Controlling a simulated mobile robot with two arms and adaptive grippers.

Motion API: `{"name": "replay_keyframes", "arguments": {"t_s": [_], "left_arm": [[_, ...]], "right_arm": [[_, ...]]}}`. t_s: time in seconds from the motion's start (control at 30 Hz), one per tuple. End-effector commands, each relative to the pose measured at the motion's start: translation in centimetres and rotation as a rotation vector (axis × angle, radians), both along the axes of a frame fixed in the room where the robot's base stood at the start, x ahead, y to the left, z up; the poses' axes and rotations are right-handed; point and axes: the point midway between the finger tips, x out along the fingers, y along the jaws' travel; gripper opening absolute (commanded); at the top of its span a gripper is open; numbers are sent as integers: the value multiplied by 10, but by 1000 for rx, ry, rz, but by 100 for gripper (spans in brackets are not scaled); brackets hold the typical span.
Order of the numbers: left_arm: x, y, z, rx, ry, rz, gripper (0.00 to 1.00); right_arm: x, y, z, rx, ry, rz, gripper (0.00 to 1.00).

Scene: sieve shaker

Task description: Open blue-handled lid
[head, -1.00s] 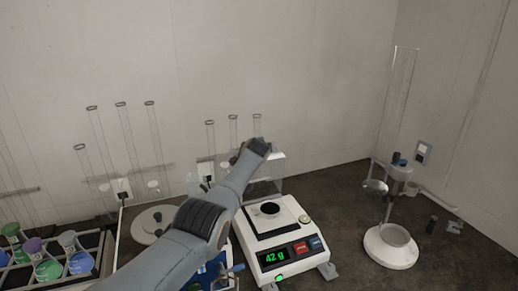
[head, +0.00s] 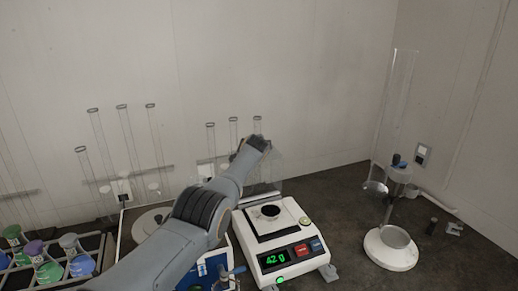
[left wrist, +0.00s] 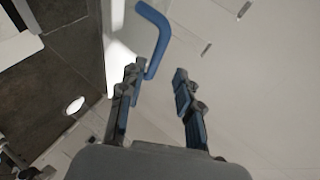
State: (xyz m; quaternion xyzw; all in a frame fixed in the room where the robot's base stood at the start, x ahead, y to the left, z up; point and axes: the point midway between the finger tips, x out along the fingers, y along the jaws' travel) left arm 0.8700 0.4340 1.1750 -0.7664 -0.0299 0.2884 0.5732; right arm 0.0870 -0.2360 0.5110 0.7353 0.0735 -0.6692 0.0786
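A bent blue handle (left wrist: 153,38) shows in the left wrist view, just beyond the left one of my two fingertips. Whether finger and handle touch I cannot tell. My left gripper (left wrist: 158,77) is open, with nothing seen between its fingers. In the head view my left arm reaches in from the lower left to behind the balance; its fingers cannot be made out. A small blue lever (head: 236,270) shows beside the arm, on a blue-fronted machine (head: 205,270). A round pale lid (head: 150,222) lies on a white top, partly hidden by my arm. My right gripper is not in view.
A stand (head: 391,248) with a tall clear tube is farther right. A rack of flasks (head: 95,265) is at the left. Glass tubes stand along the wall.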

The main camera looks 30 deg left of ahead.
Motion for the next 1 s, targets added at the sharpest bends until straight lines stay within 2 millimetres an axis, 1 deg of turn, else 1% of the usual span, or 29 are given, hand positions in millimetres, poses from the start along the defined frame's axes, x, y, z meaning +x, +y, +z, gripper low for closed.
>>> {"name": "replay_keyframes", "arguments": {"t_s": [0.27, 0.47, 0.77, 1.0], "left_arm": [[-2, -1, -6, -1, 10, 1, 34], [-6, -5, -3, -1, 8, 2, 34], [-26, -11, 6, -1, 8, 2, 34], [-48, -21, 18, 1, 6, 1, 34]], "right_arm": [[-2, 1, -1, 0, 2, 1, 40], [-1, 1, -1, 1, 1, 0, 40], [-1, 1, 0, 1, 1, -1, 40], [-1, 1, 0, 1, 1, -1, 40]]}}
